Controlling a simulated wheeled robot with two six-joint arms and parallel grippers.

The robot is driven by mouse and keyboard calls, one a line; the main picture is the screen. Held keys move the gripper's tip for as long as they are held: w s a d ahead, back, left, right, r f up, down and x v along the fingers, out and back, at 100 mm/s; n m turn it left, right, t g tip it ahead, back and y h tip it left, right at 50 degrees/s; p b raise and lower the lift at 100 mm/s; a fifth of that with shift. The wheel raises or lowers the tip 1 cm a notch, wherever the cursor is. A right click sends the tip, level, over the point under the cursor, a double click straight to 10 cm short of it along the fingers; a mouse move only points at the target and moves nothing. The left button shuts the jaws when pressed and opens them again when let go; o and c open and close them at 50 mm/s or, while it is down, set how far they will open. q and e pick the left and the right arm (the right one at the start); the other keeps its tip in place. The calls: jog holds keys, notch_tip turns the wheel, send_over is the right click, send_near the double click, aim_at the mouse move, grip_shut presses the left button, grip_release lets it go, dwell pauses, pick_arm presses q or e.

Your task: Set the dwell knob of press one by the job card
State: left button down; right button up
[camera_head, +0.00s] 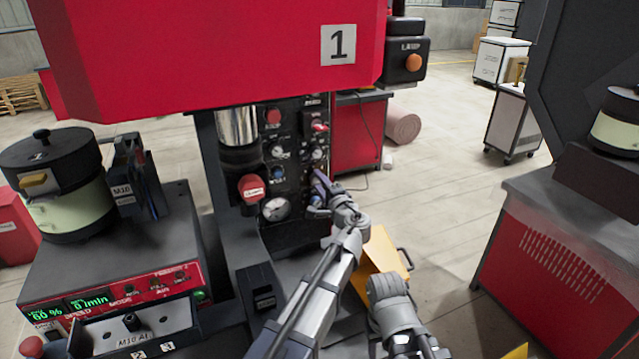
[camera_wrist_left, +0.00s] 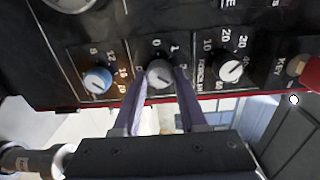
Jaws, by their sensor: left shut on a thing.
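Press one (camera_head: 220,50) is the red machine with a "1" plate, in the head view. Its black control panel (camera_head: 297,140) carries several knobs, a gauge and buttons. My left gripper (camera_head: 318,192) is at the panel's lower right. In the left wrist view its two fingers (camera_wrist_left: 160,80) are closed on either side of a grey knob (camera_wrist_left: 159,72) with a numbered scale around it. Its name is hidden, so I cannot tell if it is the dwell knob. A blue knob (camera_wrist_left: 97,80) is on its left and another grey knob (camera_wrist_left: 230,70) on its right. I see no readable job card.
A red-lidded part (camera_head: 252,188) sticks out left of the panel. A feeder unit with a bowl (camera_head: 60,185) and digital display stands at the left. Another red cabinet (camera_head: 560,260) stands right, with open floor between.

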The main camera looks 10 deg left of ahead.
pick_arm(q)
jog(key=shift+m, duration=0.6)
jog(key=shift+c, duration=2.2)
grip_release()
jog(key=shift+s, duration=0.1)
